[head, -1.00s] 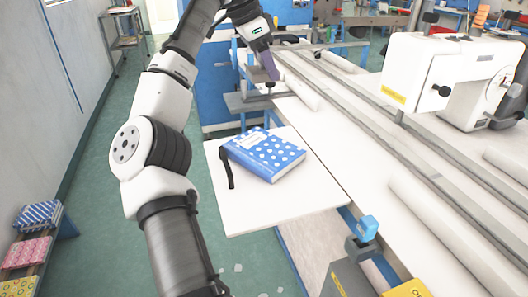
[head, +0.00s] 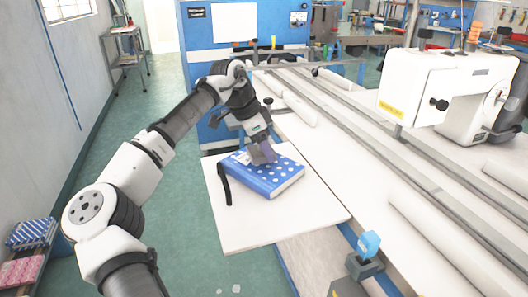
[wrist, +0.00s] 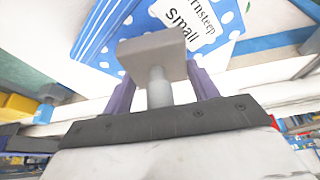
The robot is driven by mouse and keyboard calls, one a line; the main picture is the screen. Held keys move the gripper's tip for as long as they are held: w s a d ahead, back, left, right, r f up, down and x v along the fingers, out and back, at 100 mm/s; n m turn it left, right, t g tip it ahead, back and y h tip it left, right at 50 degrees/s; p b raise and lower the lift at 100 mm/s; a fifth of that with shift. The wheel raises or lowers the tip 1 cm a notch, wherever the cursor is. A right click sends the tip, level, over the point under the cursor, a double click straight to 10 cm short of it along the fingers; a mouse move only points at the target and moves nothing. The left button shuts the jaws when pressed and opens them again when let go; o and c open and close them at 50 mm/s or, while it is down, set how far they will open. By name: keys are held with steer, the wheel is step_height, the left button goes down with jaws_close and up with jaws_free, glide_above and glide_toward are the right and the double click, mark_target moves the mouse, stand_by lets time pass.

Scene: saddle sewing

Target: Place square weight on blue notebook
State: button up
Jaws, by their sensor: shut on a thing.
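The blue notebook (head: 278,184), with white dots, lies on the white side board (head: 240,228). Its label shows in the wrist view, where the notebook (wrist: 103,22) fills the upper part. The block faces the notebook. I cannot tell whether it touches the cover. In the head view the weight is mostly hidden by my gripper.
The long table (head: 345,160) on the right carries rails, rolls and a white sewing machine (head: 440,88). A blue-topped clamp (head: 367,246) is at the front. The front of the side board is clear.

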steer(key=shift+f, duration=0.85)
steer(key=o, duration=1.5)
steer(key=shift+f, duration=0.15)
steer(key=v, duration=1.2)
steer(key=shift+d, duration=0.1)
